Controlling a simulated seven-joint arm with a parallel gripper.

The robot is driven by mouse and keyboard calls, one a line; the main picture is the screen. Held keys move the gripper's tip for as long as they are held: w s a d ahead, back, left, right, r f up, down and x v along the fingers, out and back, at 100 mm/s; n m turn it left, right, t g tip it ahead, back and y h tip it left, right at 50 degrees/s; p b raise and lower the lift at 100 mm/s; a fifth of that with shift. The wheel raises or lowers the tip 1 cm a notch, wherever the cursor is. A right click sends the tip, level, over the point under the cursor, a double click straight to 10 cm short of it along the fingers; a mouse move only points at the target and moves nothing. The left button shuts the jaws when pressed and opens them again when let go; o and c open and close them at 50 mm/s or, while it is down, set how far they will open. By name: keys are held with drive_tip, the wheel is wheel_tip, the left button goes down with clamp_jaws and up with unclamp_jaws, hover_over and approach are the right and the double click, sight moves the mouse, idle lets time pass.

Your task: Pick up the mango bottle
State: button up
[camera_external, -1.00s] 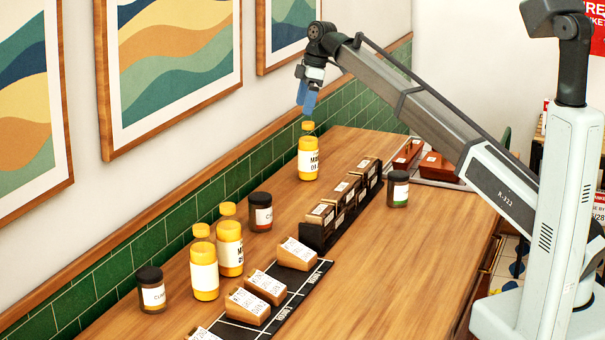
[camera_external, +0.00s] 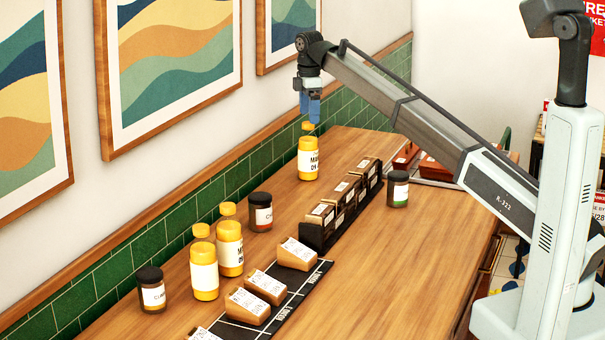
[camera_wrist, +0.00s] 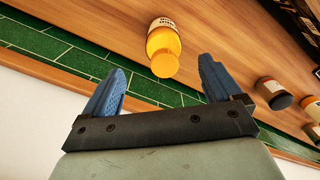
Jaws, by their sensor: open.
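A yellow bottle (camera_external: 308,160) with a white label, whose text is only partly readable, stands upright alone near the far end of the wooden counter. My gripper (camera_external: 310,116) has blue fingers and is just above this bottle's cap, pointing down. In the wrist view the yellow bottle (camera_wrist: 163,45) lies beyond the open fingers of my gripper (camera_wrist: 160,85), roughly between them in the picture. The fingers are wide apart with nothing between them.
Dark-lidded jars stand on the counter (camera_external: 400,270): one (camera_external: 260,212) by the tiled wall, one (camera_external: 151,290) at front left, one (camera_external: 398,190) at right. A black rack (camera_external: 318,238) with small boxes runs close to the bottle's right. Wooden label blocks (camera_external: 297,254) lie in front.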

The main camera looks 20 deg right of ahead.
sight(308, 135)
wheel_tip(308, 135, down, 3)
drive_tip(key=shift+r, duration=0.15)
drive_tip(key=shift+s+a+f, duration=0.15)
drive_tip(key=shift+f, duration=1.15)
drive_tip(key=shift+s+a+f, duration=0.1)
drive_tip(key=shift+f, duration=1.15)
clamp_jaws()
